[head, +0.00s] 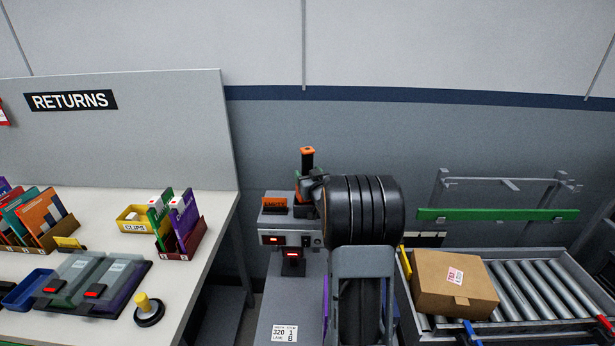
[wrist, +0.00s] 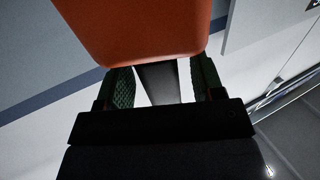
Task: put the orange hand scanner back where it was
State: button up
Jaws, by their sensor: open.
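The orange hand scanner (head: 307,151) stands about upright at the grey station in the middle of the head view, its orange end on top and a dark part below. In the wrist view its orange body (wrist: 135,28) fills the top and its dark handle (wrist: 158,82) runs down between the fingers. My gripper (head: 309,185) is at the scanner, partly hidden by my arm. In the wrist view my gripper (wrist: 162,86) is open, with light gaps between the handle and both fingers. The scanner's lower end and what bears it are hidden.
The grey station (head: 285,255) has an orange-labelled holder (head: 275,203) close left of the scanner. A returns table (head: 190,280) with several folders and a clips bin (head: 133,218) is at left. A cardboard box (head: 450,285) sits on a roller conveyor (head: 540,290) at right.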

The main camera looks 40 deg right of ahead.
jog(key=shift+r, duration=0.1)
jog(key=shift+r+p, duration=0.25)
jog(key=shift+p, duration=0.2)
jog(key=shift+r+p, duration=0.5)
jog(key=shift+p, duration=0.1)
jog(key=b+v, duration=0.3)
jog(key=v, duration=0.9)
jog(key=s+a+f+n+g+y, duration=0.1)
jog(key=s+a+g, duration=0.3)
jog(key=a, duration=0.4)
jog(key=s+a+f+n+g+y, duration=0.1)
jog(key=s+a+f+g+y, duration=0.1)
jog(key=s+a+g, duration=0.3)
jog(key=s+a+f+n+g+y, duration=0.1)
jog(key=s+a+f+g, duration=0.2)
jog(key=a, duration=0.9)
jog(key=s+g, duration=0.1)
jog(key=s, duration=0.2)
jog(key=shift+s+a+f+g, duration=0.25)
jog(key=shift+s+g, duration=0.05)
jog(key=shift+s, duration=0.05)
